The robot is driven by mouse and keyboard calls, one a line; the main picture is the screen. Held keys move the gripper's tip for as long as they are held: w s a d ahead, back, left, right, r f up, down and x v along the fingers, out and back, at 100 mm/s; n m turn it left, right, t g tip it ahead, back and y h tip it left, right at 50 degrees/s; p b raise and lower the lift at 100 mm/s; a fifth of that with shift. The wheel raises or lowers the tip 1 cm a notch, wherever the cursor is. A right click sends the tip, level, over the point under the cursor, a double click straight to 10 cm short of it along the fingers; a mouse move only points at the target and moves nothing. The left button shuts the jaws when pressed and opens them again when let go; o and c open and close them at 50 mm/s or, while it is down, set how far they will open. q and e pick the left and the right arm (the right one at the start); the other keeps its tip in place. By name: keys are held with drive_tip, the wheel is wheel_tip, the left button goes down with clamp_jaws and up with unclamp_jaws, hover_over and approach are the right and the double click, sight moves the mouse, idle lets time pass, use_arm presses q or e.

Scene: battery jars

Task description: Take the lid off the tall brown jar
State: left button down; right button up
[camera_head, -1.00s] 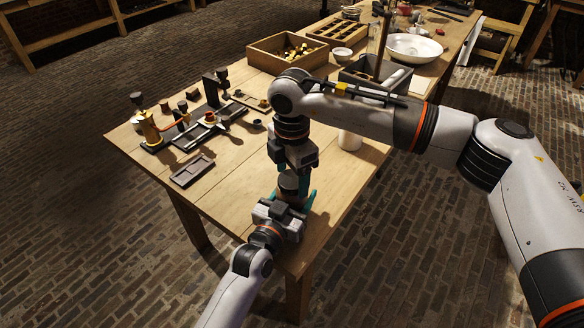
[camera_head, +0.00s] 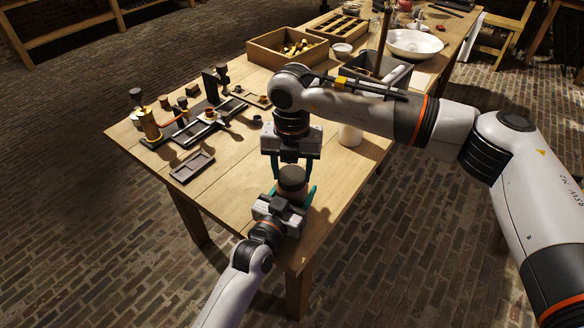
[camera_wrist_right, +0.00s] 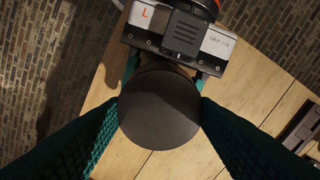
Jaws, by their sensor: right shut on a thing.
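The tall brown jar (camera_head: 291,194) stands upright near the front corner of the wooden table, mostly hidden by my grippers. Its round dark lid (camera_head: 292,177) shows above it and also fills the middle of the right wrist view (camera_wrist_right: 159,110). My right gripper (camera_head: 293,172) comes down from above, its teal fingers shut on the lid's two sides. My left gripper (camera_head: 291,194) comes from the front with its fingers around the jar's body. I cannot tell whether there is a gap between lid and jar.
A small dark tray (camera_head: 192,166) lies to the left, with a dark rack (camera_head: 200,126) and brass pieces behind it. A white jar (camera_head: 350,135) stands right of my right wrist. A wooden box (camera_head: 287,48) and a grey bin (camera_head: 375,68) are farther back. The table edge is close.

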use_arm(q)
drive_tip(key=shift+f, duration=0.1)
use_arm(e)
drive_tip(key=n, duration=1.3)
drive_tip(key=shift+n, duration=0.3)
drive_tip(key=n, duration=0.6)
drive_tip(key=shift+n, duration=0.3)
drive_tip(key=n, duration=0.6)
drive_tip(key=shift+r+n, duration=0.1)
drive_tip(key=shift+n, duration=0.2)
drive_tip(key=n, duration=0.8)
drive_tip(key=shift+n, duration=0.3)
drive_tip(key=n, duration=0.8)
